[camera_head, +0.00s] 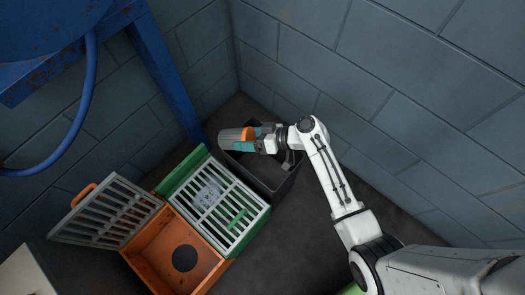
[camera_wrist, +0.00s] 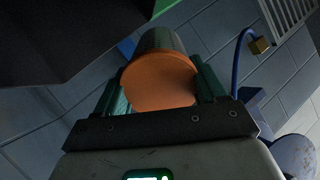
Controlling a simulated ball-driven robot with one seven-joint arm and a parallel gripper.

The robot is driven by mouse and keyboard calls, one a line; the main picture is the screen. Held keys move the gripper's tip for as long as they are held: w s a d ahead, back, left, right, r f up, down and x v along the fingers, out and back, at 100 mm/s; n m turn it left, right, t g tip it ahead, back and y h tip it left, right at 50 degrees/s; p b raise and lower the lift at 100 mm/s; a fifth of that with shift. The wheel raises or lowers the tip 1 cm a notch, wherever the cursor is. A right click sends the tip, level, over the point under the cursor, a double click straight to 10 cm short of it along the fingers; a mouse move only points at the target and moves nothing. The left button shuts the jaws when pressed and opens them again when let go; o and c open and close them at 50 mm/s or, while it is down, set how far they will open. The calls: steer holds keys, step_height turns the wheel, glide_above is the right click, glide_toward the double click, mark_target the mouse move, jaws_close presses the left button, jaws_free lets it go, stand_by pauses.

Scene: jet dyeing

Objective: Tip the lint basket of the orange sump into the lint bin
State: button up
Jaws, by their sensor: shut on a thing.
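My gripper (camera_head: 250,139) is shut on the lint basket (camera_head: 230,139), a grey cylinder with an orange end. The basket lies on its side, its grey end pointing left, away from my wrist. It is over or just past the left end of the dark lint bin (camera_head: 284,190); its exact height is unclear. In the wrist view, the basket's round orange end (camera_wrist: 160,83) sits between the teal fingers. Its mouth and any lint are hidden. The orange sump (camera_head: 148,250) stands open at lower left, with a dark round hole inside.
The orange sump's grey grate (camera_head: 108,212) with its orange handle is swung open to the left. A green sump (camera_head: 237,241) with its grate shut stands between the orange sump and the bin. Block walls (camera_head: 330,65) close off the corner behind; a blue frame (camera_head: 165,75) stands left.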

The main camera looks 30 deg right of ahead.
steer(key=shift+s+d+t+y+b, duration=0.15)
steer(key=shift+t+y+b, duration=0.2)
steer(key=shift+b, duration=0.35)
steer(key=shift+s+d+r+t+y+b, duration=0.2)
steer(key=shift+s+d+t+y+b, duration=0.3)
steer(key=shift+b, duration=0.75)
steer(key=shift+s+d+r+t+y+b, duration=0.15)
steer(key=shift+r+t+y+b, duration=0.35)
steer(key=shift+b, duration=0.5)
steer(key=shift+s+d+r+t+y+b, duration=0.15)
steer(key=shift+r+t+y+b, duration=0.25)
steer(key=shift+r+b, duration=0.4)
steer(key=shift+d+r+t+y+b, duration=0.15)
steer(key=shift+r+t+y+b, duration=0.35)
steer(key=shift+b, duration=0.65)
